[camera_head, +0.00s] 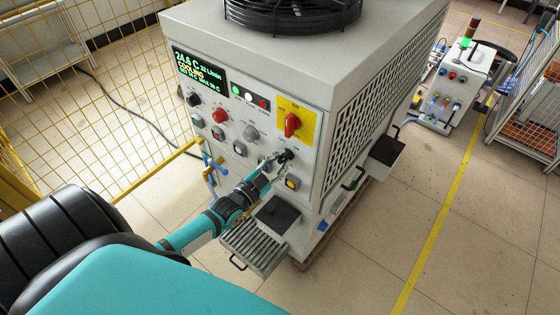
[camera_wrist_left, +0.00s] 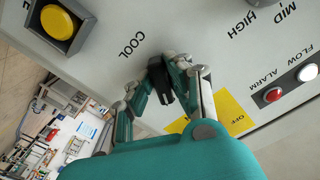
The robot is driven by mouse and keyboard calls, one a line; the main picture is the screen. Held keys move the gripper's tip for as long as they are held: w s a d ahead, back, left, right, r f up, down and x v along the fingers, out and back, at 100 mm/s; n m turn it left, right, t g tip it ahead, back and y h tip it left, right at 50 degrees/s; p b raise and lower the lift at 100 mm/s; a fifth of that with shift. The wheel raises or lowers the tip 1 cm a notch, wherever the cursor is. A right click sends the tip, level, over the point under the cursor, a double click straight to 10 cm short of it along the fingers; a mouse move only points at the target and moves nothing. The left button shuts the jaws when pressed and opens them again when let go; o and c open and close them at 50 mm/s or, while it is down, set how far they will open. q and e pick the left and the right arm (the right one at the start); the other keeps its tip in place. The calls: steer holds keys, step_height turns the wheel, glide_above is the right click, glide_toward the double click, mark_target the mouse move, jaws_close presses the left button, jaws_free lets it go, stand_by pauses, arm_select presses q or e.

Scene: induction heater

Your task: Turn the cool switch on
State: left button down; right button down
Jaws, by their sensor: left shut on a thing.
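The cool switch is a small black knob on the front panel of the grey cooling unit (camera_head: 250,85). In the left wrist view the black knob (camera_wrist_left: 160,80) sits below the printed word COOL, between my fingers. My left gripper (camera_head: 277,160) reaches the lower right of the panel and is shut on this knob. In the left wrist view the left gripper (camera_wrist_left: 165,82) partly hides the knob, so its exact turn is hard to read. The display (camera_head: 200,72) shows 24.6 C and COOLING. My right gripper is not in view.
Other knobs and buttons fill the panel's left side. A slatted tray (camera_head: 255,245) juts out below.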

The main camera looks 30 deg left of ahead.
arm_select(q)
steer(key=n, duration=0.4)
steer(key=shift+d+r, duration=0.1)
steer(key=c, duration=1.3)
jaws_free()
steer(key=shift+w, duration=0.1)
steer(key=s, duration=0.8)
steer(key=s+a, duration=0.1)
steer(key=s, duration=0.3)
